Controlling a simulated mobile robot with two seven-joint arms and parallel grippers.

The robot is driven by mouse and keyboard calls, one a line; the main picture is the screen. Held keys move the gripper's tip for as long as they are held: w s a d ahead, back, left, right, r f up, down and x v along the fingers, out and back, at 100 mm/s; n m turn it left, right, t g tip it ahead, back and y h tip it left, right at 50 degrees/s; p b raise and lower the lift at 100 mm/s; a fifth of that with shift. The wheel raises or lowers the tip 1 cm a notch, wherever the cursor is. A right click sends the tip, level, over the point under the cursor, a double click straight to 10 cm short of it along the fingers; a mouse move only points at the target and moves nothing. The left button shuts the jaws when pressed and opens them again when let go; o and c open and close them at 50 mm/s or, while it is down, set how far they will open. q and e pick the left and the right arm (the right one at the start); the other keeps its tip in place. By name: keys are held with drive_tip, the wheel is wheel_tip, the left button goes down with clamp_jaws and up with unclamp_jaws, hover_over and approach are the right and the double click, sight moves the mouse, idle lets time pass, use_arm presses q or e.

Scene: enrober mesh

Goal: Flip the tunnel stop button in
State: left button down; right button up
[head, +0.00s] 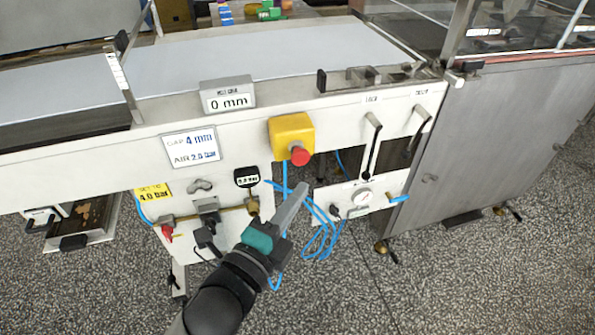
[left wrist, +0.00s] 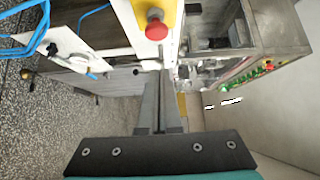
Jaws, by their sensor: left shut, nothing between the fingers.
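The tunnel stop button (head: 300,156) is a red mushroom knob on a yellow box (head: 291,130) on the front of the white conveyor frame. In the left wrist view the red button (left wrist: 156,26) shows at the top, beyond the fingertips, with the yellow box (left wrist: 168,8) behind it. My left gripper (head: 302,188) is shut and empty, its fingers pointing up toward the button from just below it. In the left wrist view its fingers (left wrist: 161,76) lie together, with a visible gap to the button. Whether the button is pressed in or out cannot be told. My right gripper is not in view.
A "0 mm" display (head: 228,94) sits left of the button. Two levers (head: 371,140) and a gauge panel (head: 361,199) with blue hoses stand to the right. Valves and a small black gauge (head: 247,177) are lower left. The speckled floor in front is clear.

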sight(308, 157)
use_arm(q)
drive_tip(key=shift+w+b, duration=0.65)
drive_tip(key=shift+w, duration=2.5)
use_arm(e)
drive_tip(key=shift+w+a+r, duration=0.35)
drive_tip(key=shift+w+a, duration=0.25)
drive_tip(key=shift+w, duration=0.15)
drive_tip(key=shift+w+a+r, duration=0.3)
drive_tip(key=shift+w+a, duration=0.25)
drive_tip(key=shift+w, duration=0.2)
